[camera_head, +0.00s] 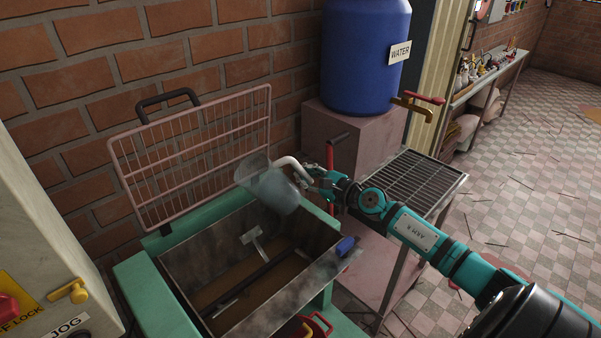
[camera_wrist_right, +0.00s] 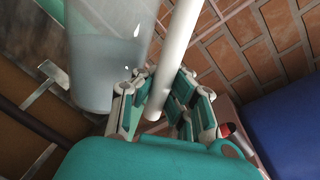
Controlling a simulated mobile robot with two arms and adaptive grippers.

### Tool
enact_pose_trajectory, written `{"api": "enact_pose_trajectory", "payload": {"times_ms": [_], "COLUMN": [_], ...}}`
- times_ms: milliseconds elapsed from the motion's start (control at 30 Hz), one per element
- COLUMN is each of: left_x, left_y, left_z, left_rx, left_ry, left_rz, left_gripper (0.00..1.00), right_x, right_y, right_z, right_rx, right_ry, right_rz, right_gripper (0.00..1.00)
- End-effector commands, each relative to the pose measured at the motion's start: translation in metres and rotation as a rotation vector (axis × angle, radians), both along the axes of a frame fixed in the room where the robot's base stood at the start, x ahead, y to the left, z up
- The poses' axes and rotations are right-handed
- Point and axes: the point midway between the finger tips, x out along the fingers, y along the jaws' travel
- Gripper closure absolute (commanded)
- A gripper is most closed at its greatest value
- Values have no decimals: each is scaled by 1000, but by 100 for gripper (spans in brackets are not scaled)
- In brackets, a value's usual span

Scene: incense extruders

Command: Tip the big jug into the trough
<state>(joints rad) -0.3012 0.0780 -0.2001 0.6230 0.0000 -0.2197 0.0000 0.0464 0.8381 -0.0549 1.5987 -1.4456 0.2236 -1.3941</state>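The big jug (camera_head: 266,184) is translucent, with a greyish lower part and a white handle (camera_head: 291,163). It hangs tilted above the far right corner of the trough (camera_head: 178,264). The trough is a grey metal box with a brownish bottom and a dark shaft with paddles inside. No stream from the jug is visible. My right gripper (camera_head: 312,178) is at the handle, to the right of the jug. In the right wrist view the gripper's fingers (camera_wrist_right: 160,104) close around the handle (camera_wrist_right: 177,60), beside the jug's body (camera_wrist_right: 105,65). My left gripper is not in view.
A pink wire guard (camera_head: 195,155) stands raised behind the trough. A blue water barrel (camera_head: 365,55) with a brass tap (camera_head: 412,107) stands on a pink block behind my right arm. A grated stand (camera_head: 412,180) is at right. A control box (camera_head: 40,235) is at left.

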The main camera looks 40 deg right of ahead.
Motion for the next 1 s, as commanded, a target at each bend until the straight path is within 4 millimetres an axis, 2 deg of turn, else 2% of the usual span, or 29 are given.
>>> {"api": "enact_pose_trajectory", "payload": {"times_ms": [33, 500, 1000], "left_x": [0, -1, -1], "left_y": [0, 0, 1], "left_z": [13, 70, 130], "left_rx": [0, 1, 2], "left_ry": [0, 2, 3], "left_rz": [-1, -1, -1], "left_gripper": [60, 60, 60], "right_x": [1, 1, 1], "right_y": [-1, -2, 16], "right_z": [13, 33, 35], "right_rx": [-28, -318, -557], "right_ry": [-7, -14, -21], "right_rz": [-3, -4, -5], "right_gripper": [100, 100, 100]}}
